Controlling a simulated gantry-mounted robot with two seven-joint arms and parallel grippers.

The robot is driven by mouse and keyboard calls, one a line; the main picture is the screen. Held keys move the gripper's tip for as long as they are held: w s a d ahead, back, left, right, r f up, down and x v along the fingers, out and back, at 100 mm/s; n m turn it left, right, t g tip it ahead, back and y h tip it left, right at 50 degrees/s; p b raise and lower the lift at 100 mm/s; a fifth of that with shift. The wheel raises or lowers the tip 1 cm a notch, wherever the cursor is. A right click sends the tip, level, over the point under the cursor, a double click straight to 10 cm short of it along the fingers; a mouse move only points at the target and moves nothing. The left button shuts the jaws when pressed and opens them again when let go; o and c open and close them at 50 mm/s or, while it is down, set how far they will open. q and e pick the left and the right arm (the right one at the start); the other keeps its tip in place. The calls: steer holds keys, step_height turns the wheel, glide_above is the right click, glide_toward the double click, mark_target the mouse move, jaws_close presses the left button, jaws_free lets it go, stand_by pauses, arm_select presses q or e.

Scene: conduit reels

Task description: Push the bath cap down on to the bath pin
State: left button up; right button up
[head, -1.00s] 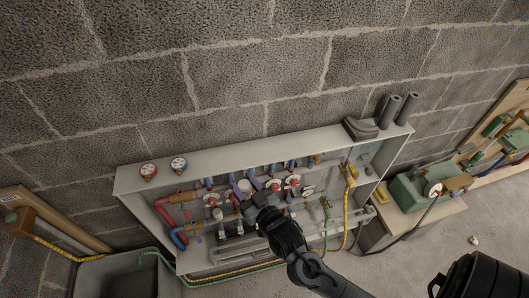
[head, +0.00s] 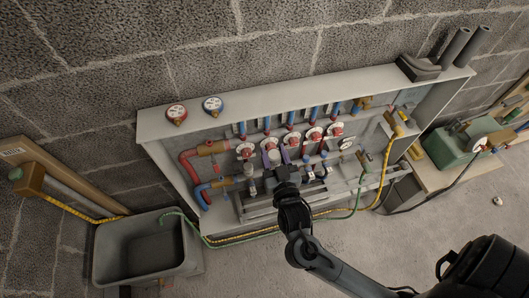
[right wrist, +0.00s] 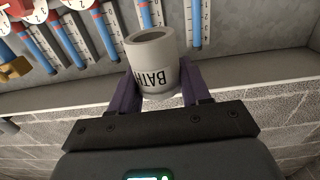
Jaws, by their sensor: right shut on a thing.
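The bath cap (right wrist: 155,58) is a pale grey-white hollow cylinder with dark "BATH" lettering. In the right wrist view it sits between the purple fingers of my right gripper (right wrist: 160,92), which is shut on it. In the head view my right gripper (head: 277,160) is at the middle of the manifold row inside the open cabinet, with the pale cap (head: 274,155) between its fingers. I cannot pick out the bath pin; whether the cap touches it cannot be told. My left gripper is not in view.
Red-and-white valve heads (head: 336,130) stand close on both sides of my right gripper, with blue-tipped gauge tubes above. The cabinet (head: 160,126) has red and blue pipes at left and a yellow hose (head: 386,165) at right. A grey tub (head: 148,278) stands lower left.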

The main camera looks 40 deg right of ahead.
step_height(320, 180, down, 21)
steer(key=s+d+m+g+h+b, duration=0.1)
steer(key=s+m+g+h+b, duration=0.15)
steer(key=b, duration=1.45)
steer(key=shift+h, duration=0.55)
steer(key=shift+w+d+f+b, duration=0.3)
steer(key=shift+w+d+b, duration=0.25)
steer(key=shift+w+b, duration=0.65)
steer(key=shift+w+d+f+b, duration=0.25)
steer(key=shift+w+d+b, duration=0.5)
steer(key=shift+w, duration=0.7)
steer(key=shift+w+d+f+b, duration=0.3)
steer(key=shift+w+d+b, duration=0.1)
steer(key=shift+w+b, duration=0.85)
steer(key=shift+w+d+f, duration=0.1)
steer(key=shift+w+d, duration=0.2)
steer(key=shift+w, duration=0.4)
steer(key=shift+w+d+r, duration=0.1)
steer(key=shift+w+d, duration=0.15)
steer(key=shift+w, duration=0.5)
steer(key=shift+w+d+f, duration=0.1)
steer(key=shift+w+d, duration=0.2)
steer(key=shift+w, duration=0.4)
steer(key=shift+w+d, duration=0.15)
steer(key=shift+w, duration=0.1)
steer(key=shift+p, duration=0.3)
steer(key=shift+f, duration=0.3)
steer(key=shift+p, duration=0.3)
